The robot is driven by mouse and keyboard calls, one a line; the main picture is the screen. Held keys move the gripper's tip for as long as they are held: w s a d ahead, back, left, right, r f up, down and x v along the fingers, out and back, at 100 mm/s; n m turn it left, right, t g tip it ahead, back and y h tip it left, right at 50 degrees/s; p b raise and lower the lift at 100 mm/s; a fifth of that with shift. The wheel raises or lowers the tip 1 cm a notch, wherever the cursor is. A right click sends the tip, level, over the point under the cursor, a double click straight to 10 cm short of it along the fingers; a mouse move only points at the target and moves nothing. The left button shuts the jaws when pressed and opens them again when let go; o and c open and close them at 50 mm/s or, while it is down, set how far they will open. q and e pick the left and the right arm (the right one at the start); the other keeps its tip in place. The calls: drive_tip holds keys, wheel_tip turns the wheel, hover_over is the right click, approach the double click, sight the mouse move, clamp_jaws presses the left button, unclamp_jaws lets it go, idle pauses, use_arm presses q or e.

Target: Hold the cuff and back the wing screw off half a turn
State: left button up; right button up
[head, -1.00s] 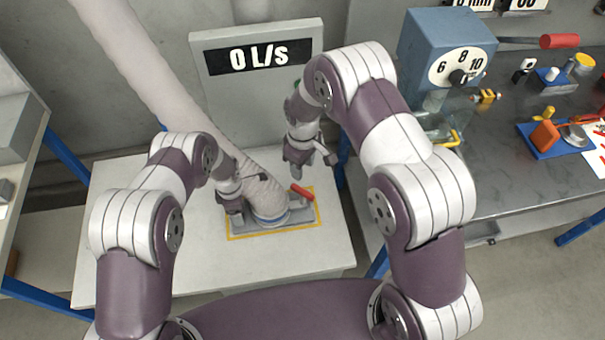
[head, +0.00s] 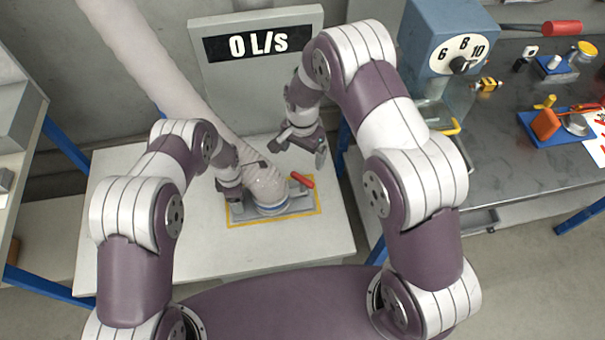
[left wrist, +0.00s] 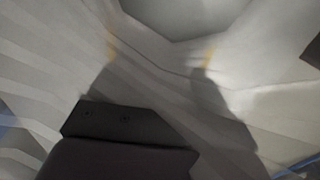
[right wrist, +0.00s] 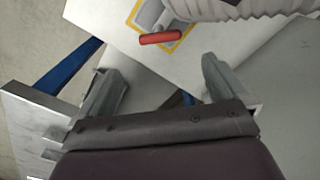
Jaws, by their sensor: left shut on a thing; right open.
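The pale ribbed hose ends in a cuff (head: 266,187) on a grey base plate (head: 296,205), with a blue ring (head: 272,208) at its foot. My left gripper (head: 232,190) is shut on the cuff from its left side. In the left wrist view, ribbed grey material fills the space between blurred fingers (left wrist: 160,55). A red handle (head: 302,180) sticks up at the plate's right; it also shows in the right wrist view (right wrist: 161,38). My right gripper (head: 300,150) is open and empty, above and apart from the handle.
A yellow outline (head: 318,204) frames the plate on the white table (head: 150,240). A panel reading 0 L/S (head: 258,43) stands behind. At right, a metal bench (head: 515,170) carries a blue dial box (head: 445,30) and small fixtures. The white table's front is clear.

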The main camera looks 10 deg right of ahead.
sight(302, 178)
wheel_tip(302, 178, down, 12)
idle(0.3)
drive_tip(key=c, duration=0.9)
